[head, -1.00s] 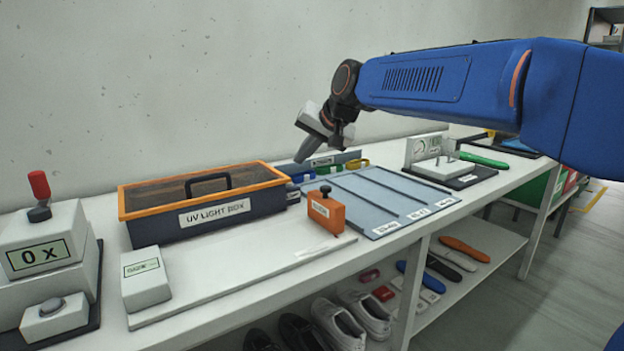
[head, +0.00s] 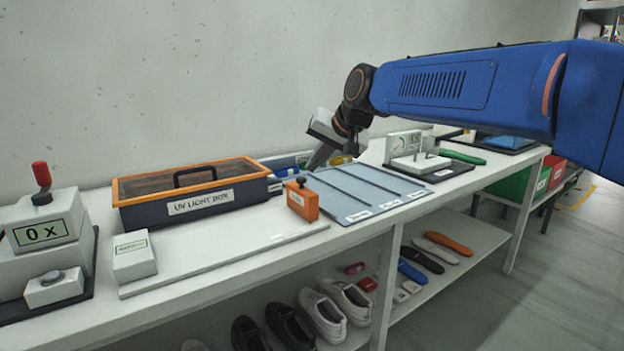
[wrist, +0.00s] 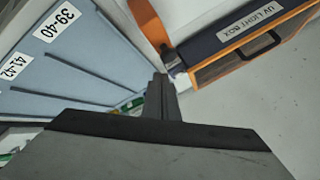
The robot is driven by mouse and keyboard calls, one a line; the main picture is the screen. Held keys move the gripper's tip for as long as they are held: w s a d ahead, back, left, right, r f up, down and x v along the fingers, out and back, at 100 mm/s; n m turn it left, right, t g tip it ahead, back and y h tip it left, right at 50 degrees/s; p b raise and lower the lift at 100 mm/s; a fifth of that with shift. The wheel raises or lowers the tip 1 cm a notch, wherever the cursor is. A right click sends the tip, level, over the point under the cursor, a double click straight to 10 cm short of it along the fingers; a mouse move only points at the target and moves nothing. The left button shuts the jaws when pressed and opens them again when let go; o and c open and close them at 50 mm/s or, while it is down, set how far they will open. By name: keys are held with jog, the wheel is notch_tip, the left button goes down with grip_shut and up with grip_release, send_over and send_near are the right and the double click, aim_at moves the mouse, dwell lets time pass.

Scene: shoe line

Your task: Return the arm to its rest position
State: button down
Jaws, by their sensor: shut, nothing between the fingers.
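My gripper (head: 318,157) is at the end of my blue arm, held above the back left part of the grey-blue divided tray (head: 352,212). In the wrist view my gripper (wrist: 158,82) shows its fingers together with nothing between them. It points down and toward the tray and the UV light box. The tray, with labels such as 39-40 and 41-42, also shows in the wrist view (wrist: 75,60). The gripper's body hides part of the tray's back edge.
The UV light box (head: 197,203) stands left of the tray, an orange block (head: 302,204) in front. A counter reading 0 x (head: 43,233) stands far left. A white fixture (head: 420,164) and green item (head: 462,157) are right. Shoes (head: 322,316) lie on the lower shelf.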

jog(key=s+d+f+h, duration=0.1)
jog(key=s+d+f, duration=0.4)
jog(key=s+d, duration=0.4)
jog(key=s+d+f+h, duration=0.2)
jog(key=s+d+f, duration=0.3)
jog(key=s+d, duration=0.45)
jog(key=s+d+f+g+h, duration=0.1)
jog(key=s+d+f, duration=0.4)
jog(key=s+f, duration=0.2)
jog(key=s+d+f+n+g+h, duration=0.1)
jog(key=s+d+f, duration=0.3)
jog(key=s+f, duration=0.4)
jog(key=s, duration=0.3)
jog(key=shift+d, duration=0.4)
jog(key=c, duration=2.4)
grip_release()
jog(key=shift+r, duration=0.1)
jog(key=shift+c, duration=0.2)
